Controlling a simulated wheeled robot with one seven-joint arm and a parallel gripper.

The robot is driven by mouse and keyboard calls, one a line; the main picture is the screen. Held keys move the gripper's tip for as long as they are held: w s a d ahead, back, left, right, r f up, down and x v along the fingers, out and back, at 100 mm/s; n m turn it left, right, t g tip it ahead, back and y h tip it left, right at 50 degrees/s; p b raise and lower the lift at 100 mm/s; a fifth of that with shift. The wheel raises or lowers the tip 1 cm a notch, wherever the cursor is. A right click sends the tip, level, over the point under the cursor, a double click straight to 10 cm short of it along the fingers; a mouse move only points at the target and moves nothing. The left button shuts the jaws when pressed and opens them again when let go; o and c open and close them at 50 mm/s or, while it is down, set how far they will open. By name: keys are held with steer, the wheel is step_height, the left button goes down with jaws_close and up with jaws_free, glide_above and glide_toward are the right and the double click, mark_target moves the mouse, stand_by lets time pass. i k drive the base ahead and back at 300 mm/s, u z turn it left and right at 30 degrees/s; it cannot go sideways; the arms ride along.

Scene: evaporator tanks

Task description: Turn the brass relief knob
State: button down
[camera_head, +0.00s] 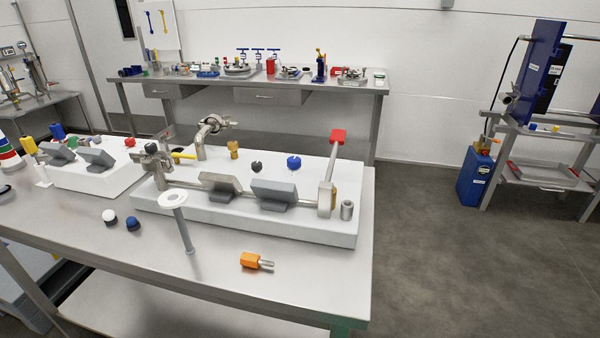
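A small brass knob (233,149) stands upright on the larger white block (290,230) on the near steel table. It is just right of a bent silver pipe fitting (205,135) and left of a black ball knob (256,167). A blue ball knob (293,162) stands further right on the same block. My gripper is not in view, and nothing touches the brass knob.
A red-tipped lever (337,137) rises at the block's right end. An orange-handled piece (255,260) lies on the table (130,255). Floor (440,260) is clear at right.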

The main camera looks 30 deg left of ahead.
mark_target(232, 145)
steer(key=u, duration=0.05)
steer(key=i, duration=5.35)
steer(key=u, duration=3.85)
